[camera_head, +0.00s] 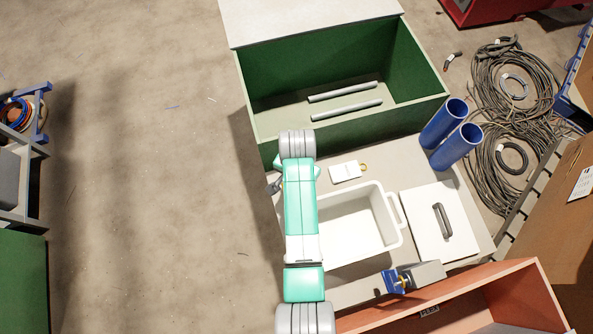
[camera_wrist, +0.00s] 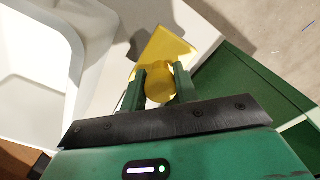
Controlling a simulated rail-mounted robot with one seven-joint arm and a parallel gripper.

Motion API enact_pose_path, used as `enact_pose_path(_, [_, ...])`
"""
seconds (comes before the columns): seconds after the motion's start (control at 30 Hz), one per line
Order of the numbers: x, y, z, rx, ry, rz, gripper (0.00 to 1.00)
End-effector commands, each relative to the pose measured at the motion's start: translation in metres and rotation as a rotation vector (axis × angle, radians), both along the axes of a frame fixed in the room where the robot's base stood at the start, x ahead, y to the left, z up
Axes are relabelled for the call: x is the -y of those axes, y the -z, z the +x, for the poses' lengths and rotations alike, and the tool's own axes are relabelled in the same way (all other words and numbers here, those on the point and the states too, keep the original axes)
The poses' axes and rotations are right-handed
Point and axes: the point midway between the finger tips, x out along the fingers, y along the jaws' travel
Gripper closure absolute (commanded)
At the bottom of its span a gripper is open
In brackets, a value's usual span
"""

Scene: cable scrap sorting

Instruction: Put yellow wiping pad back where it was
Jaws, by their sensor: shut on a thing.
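The yellow wiping pad (camera_wrist: 166,46) shows in the wrist view as a flat yellow piece with a round yellow knob. My gripper (camera_wrist: 160,78) is shut on the knob, with one green finger on each side. The flat part extends beyond the fingertips. A pale surface and a dark shadow show around the pad; I cannot tell if the pad touches that surface. In the head view my arm hides the pad and most of the gripper, near the left edge of the worktable (camera_head: 375,168).
A white bin (camera_head: 399,240) stands on the table and fills the left of the wrist view. A green box (camera_head: 262,150) is behind. A white tag (camera_head: 345,171), white lid (camera_head: 422,222), two blue tubes (camera_head: 455,150) and a blue-grey tool (camera_head: 395,281) lie around. An orange crate (camera_head: 445,300) is in front.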

Motion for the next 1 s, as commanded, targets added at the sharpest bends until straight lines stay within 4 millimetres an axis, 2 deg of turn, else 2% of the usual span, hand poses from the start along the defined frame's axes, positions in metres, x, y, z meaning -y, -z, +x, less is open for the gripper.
enact_pose_path(0.1, [0.0, 0.022, -0.001, -0.004, 0.0, 0.0, 0.95])
enact_pose_path(0.2, [0.0, 0.036, -0.001, -0.003, 0.0, -0.001, 0.95])
enact_pose_path(0.53, [0.0, 0.038, -0.001, -0.002, 0.0, 0.0, 0.95])
enact_pose_path(0.57, [0.0, 0.038, -0.001, -0.001, 0.0, 0.0, 0.66])
enact_pose_path(0.67, [0.0, 0.037, -0.001, -0.001, 0.0, 0.0, 0.48])
enact_pose_path(0.9, [0.0, 0.037, -0.001, -0.001, 0.0, 0.0, 0.48])
enact_pose_path(1.0, [0.0, 0.028, 0.0, 0.0, 0.0, 0.0, 0.48])
